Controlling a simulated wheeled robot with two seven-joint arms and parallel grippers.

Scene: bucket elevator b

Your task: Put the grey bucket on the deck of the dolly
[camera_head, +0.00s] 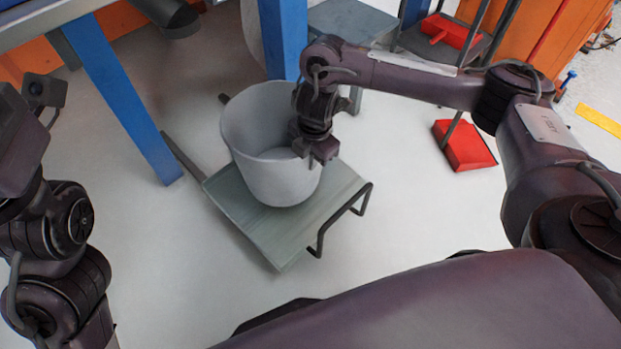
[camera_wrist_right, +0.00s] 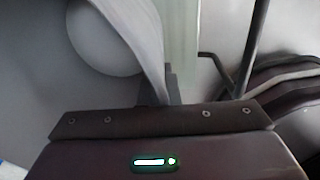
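The grey bucket (camera_head: 270,175) stands upright over the deck of the dolly (camera_head: 275,238), with its base apparently touching the deck. The deck is a flat grey-green board with a dark bent bar at its right side. My right gripper (camera_head: 318,156) is at the bucket's right rim. In the right wrist view, the bucket's wall (camera_wrist_right: 140,40) runs down to between the fingers (camera_wrist_right: 160,95), and the gripper looks shut on it. The inside of the bucket looks empty. My left arm is at the left edge; its fingers do not show.
A blue post (camera_head: 283,40) stands right behind the bucket, and a slanted blue leg (camera_head: 120,95) is to the left. A red object (camera_head: 464,146) lies on the floor at the right. The floor in front of the dolly is clear.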

